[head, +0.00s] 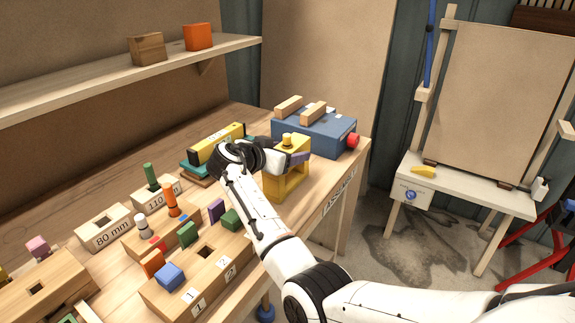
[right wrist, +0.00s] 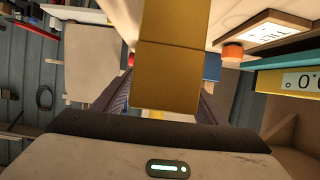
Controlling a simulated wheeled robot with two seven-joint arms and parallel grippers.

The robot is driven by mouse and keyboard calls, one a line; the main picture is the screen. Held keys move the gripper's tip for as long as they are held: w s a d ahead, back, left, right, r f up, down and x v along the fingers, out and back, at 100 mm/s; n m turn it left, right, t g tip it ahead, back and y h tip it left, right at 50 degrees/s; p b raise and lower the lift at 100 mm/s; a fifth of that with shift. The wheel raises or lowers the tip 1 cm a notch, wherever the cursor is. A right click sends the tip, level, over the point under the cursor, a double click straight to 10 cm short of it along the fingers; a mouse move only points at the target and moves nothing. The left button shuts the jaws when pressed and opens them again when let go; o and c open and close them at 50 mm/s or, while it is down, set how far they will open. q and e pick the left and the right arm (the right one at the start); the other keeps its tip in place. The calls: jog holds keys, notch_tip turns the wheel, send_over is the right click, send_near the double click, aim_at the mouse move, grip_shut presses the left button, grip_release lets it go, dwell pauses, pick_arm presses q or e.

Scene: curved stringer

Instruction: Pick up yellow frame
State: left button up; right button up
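The yellow frame (head: 288,180) stands upright on the workbench near its right end, with an open middle and a round yellow knob on top. My right gripper (head: 287,158) is at the upper part of the frame and hides some of it. In the right wrist view, the yellow frame (right wrist: 170,70) fills the space between the two fingers, one on each side. The frame hides the fingertips, so I cannot tell whether they press on it. My left gripper is not in view.
A blue box (head: 318,131) with wooden bars and a red knob stands behind the frame. A yellow level (head: 216,143) lies to its left. Wooden blocks with coloured pegs (head: 170,200) crowd the bench's front left. A shelf (head: 130,80) hangs above; a small side table (head: 465,190) stands right.

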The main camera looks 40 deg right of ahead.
jog(key=shift+r, duration=0.1)
jog(key=c, duration=1.3)
